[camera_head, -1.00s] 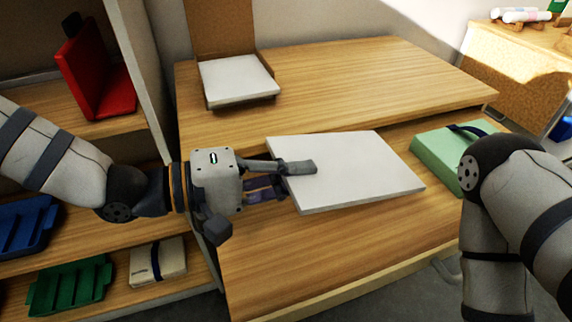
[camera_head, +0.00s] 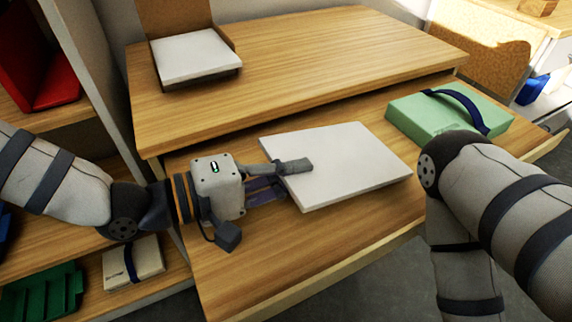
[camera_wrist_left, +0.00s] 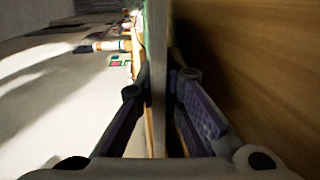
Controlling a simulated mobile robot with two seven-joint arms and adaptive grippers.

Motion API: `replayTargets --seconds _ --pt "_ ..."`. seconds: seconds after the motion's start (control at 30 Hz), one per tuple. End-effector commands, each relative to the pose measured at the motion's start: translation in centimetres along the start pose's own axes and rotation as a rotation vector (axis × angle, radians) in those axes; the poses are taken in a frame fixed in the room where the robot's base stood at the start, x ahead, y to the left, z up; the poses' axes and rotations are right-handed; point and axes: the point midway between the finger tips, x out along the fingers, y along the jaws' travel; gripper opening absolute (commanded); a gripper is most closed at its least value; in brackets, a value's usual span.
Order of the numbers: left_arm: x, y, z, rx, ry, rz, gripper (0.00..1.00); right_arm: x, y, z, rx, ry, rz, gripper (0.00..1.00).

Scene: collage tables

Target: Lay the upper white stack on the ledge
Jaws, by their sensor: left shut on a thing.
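My left gripper (camera_head: 281,176) is shut on the left edge of a flat white stack (camera_head: 345,165). The stack is held roughly level over the lower wooden surface (camera_head: 240,265), in front of the upper wooden top (camera_head: 320,70). I cannot tell how large the gap beneath it is. In the left wrist view the stack (camera_wrist_left: 158,80) shows edge-on as a thin slab between the two fingers. Another white stack (camera_head: 193,56) lies in a brown holder (camera_head: 178,16) at the back left of the upper top. My right arm shows at the right, but its gripper is out of view.
A green box (camera_head: 440,117) with a dark blue strap stands on the lower surface at the right, near my right arm. At the left, shelves hold a red object (camera_head: 50,75), a green tray (camera_head: 45,293) and a cream strapped box (camera_head: 133,262). The upper top's middle is clear.

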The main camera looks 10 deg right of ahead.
Motion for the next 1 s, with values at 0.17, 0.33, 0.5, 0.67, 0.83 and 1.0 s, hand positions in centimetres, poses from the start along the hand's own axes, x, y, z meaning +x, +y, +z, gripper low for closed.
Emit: replayTargets --seconds 0.17,0.33,0.5,0.67,0.83,1.0 --pt "0.3 -0.3 -0.04 0.0 0.001 0.002 0.0 0.29 0.01 0.09 0.0 -0.006 0.0 0.4" --pt "0.32 -0.25 -0.03 0.002 0.001 0.003 0.0 0.27 0.01 0.09 -0.001 -0.006 0.0 0.4" --pt "0.31 -0.25 -0.03 0.002 0.0 0.003 0.27 0.26 0.01 0.09 -0.001 -0.006 0.0 0.4" --pt "0.31 -0.26 -0.02 0.002 0.0 0.002 0.32 0.26 0.01 0.09 -0.001 -0.006 0.0 0.4" --pt "0.3 -0.34 -0.01 0.001 0.0 0.0 0.49 0.26 0.0 0.08 -0.001 -0.006 0.0 0.4" --pt "0.29 -0.4 -0.01 0.0 0.0 -0.001 0.6 0.27 0.0 0.09 -0.001 -0.006 0.0 0.4"
